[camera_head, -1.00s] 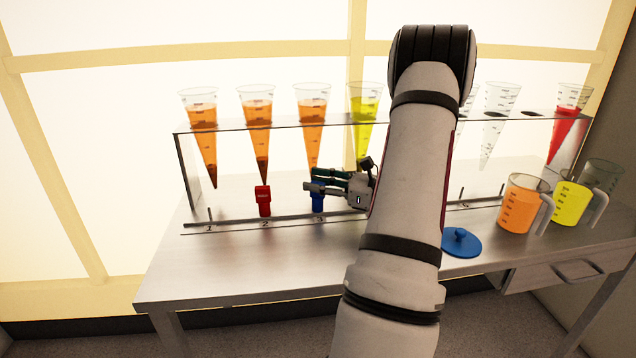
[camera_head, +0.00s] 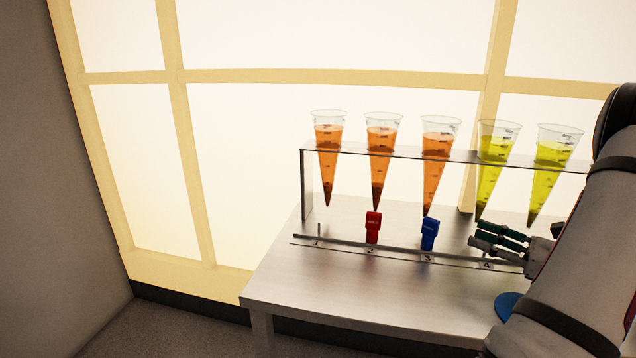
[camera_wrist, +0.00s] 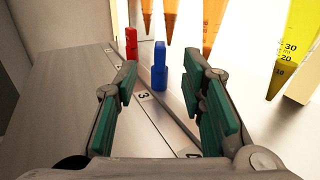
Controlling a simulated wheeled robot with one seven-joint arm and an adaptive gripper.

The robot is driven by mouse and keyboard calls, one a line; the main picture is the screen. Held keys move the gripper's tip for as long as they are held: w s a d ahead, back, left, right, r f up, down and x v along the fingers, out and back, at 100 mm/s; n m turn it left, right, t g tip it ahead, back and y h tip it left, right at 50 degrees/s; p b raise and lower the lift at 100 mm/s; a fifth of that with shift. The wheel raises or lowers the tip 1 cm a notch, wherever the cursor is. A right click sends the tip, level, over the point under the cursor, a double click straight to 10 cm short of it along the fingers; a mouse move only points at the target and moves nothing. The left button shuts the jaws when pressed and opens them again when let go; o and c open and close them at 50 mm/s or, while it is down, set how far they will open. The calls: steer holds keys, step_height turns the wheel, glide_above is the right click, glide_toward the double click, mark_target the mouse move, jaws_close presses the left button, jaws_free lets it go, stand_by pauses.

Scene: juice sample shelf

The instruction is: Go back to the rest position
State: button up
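My gripper (camera_head: 474,236) is at the right of the head view, over the front of the shelf table, its fingers pointing left. In the wrist view its green-padded fingers (camera_wrist: 162,82) are spread apart with nothing between them. A blue clip (camera_head: 428,234) stands on the rail at the mark 3, left of my fingertips and apart from them. It also shows beyond the fingers in the wrist view (camera_wrist: 160,68). A red clip (camera_head: 373,228) stands further left at the mark 2.
Several cones hang in the clear rack (camera_head: 303,190) behind the gripper: orange juice cones (camera_head: 381,150) at left, yellow ones (camera_head: 490,155) at right. A blue disc (camera_head: 507,305) lies partly hidden by my arm. The table's left front (camera_head: 310,285) is bare.

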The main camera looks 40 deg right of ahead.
steer(key=w+a+r+n+g+y, duration=0.3)
steer(key=w+a+n, duration=0.15)
steer(key=a, duration=0.45)
steer(key=w+a+r+n+g+y, duration=0.3)
steer(key=w+a+r+n+y, duration=0.15)
steer(key=a, duration=0.35)
steer(key=a+r+n+g, duration=0.2)
steer(key=a+n+g, duration=0.45)
steer(key=a, duration=0.85)
steer(key=s+a+f+n+g+h, duration=0.1)
steer(key=s+a+n+g+h, duration=0.55)
steer(key=s+a+n, duration=0.65)
steer(key=s+d+f+n+t+h, duration=0.1)
steer(key=s+f+n+t+h, duration=0.1)
steer(key=s+n+h, duration=0.25)
step_height(320, 180, up, 27)
steer(key=t+p, duration=0.3)
steer(key=p, duration=2.3)
steer(key=shift+d+r+t, duration=0.2)
steer(key=shift+d+t, duration=0.1)
steer(key=shift+d, duration=0.05)
